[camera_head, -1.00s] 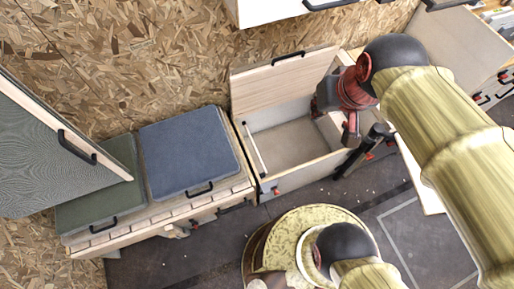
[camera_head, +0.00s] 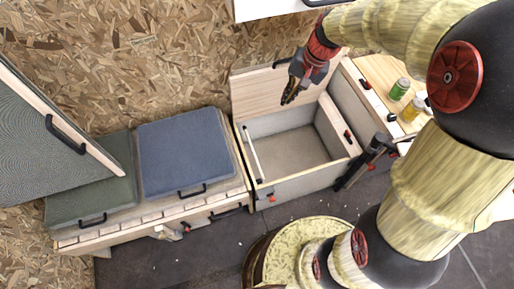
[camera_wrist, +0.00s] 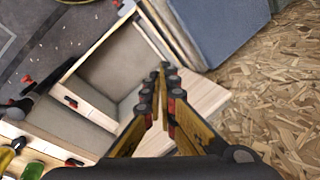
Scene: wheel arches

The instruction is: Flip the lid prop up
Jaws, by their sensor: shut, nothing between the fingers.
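The open box (camera_head: 320,183) stands against the chipboard wall with its wooden lid (camera_head: 262,97) raised and leaning back. A thin white bar, which looks like the lid prop (camera_head: 253,153), lies low along the box's left rim. My gripper (camera_head: 286,102) is shut and empty, pointing down in front of the raised lid, above the back of the box. It is apart from the prop, to its upper right. In the wrist view my fingertips (camera_wrist: 163,72) meet over the box, with the lid (camera_wrist: 203,100) behind them. I cannot make out the prop clearly there.
A blue cushion (camera_head: 186,152) and a green cushion (camera_head: 95,180) lie on the bench left of the box. A raised grey panel (camera_head: 45,150) leans at far left. Jars, one green (camera_head: 400,88) and one yellow (camera_head: 412,110), stand on the right. A black post (camera_head: 362,163) stands by the box's right front.

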